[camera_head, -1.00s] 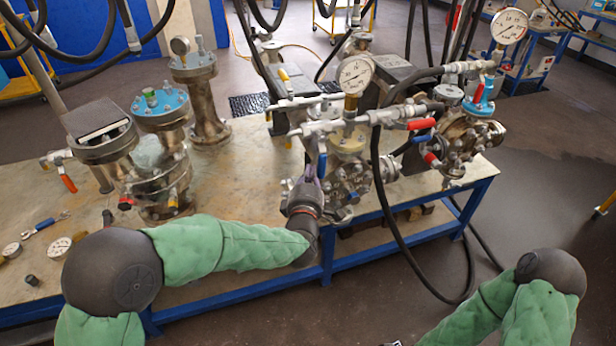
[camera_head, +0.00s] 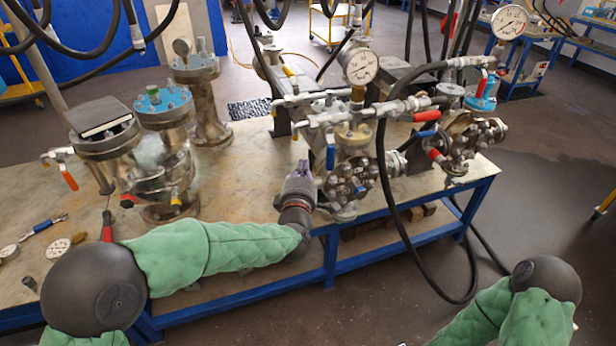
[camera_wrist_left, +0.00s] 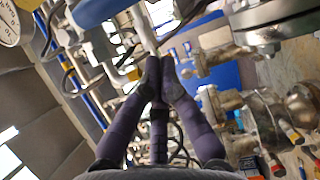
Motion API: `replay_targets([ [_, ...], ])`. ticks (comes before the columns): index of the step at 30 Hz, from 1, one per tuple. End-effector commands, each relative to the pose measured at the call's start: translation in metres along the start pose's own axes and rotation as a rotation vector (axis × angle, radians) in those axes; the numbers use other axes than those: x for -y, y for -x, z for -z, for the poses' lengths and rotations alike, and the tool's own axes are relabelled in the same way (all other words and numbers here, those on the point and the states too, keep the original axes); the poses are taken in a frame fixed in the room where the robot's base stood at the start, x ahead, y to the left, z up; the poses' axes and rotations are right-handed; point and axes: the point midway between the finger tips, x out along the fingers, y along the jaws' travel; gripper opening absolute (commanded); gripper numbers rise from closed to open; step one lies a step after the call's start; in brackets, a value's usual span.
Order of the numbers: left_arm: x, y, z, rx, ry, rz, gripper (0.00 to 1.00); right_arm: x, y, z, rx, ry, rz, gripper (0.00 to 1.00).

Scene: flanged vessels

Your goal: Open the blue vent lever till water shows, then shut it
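A blue lever (camera_head: 330,153) hangs downward from the pipework in front of the middle flanged vessel (camera_head: 350,188) in the head view. A second blue lever (camera_head: 427,133) lies nearly level farther right; which one is the vent lever is not marked. My left gripper (camera_head: 302,168) is just left of the hanging lever, apart from it. In the left wrist view its purple fingers (camera_wrist_left: 160,62) meet at the tips with nothing visible between them. A large blue part (camera_wrist_left: 95,10) shows close at the top left there. No water stream is distinguishable. My right gripper is out of view.
A pressure gauge (camera_head: 360,66) stands above the middle vessel. Another vessel with a blue flange (camera_head: 162,107) stands at left on the bench (camera_head: 240,185). A black hose (camera_head: 382,200) hangs before the bench. Loose tools and gauges lie at the bench's left end.

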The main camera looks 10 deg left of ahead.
Motion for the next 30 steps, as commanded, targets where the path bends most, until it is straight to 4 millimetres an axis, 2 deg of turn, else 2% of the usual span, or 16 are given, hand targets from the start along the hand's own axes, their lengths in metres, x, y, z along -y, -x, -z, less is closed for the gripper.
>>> replay_targets([
  [1, -0.001, 0.012, -0.002, 0.005, -0.001, 0.003, 0.00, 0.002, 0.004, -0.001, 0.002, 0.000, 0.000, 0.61],
  [9, -0.003, 0.061, -0.003, 0.005, 0.000, 0.002, 0.00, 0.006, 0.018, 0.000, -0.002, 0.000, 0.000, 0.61],
  [15, -0.003, 0.089, -0.003, 0.005, -0.001, 0.002, 0.00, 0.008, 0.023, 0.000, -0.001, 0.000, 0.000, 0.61],
  [21, -0.001, 0.100, -0.002, 0.003, -0.001, 0.002, 0.00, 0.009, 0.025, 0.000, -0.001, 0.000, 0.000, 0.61],
  [30, -0.001, 0.101, -0.002, 0.003, -0.001, 0.003, 0.00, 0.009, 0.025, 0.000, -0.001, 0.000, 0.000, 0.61],
])
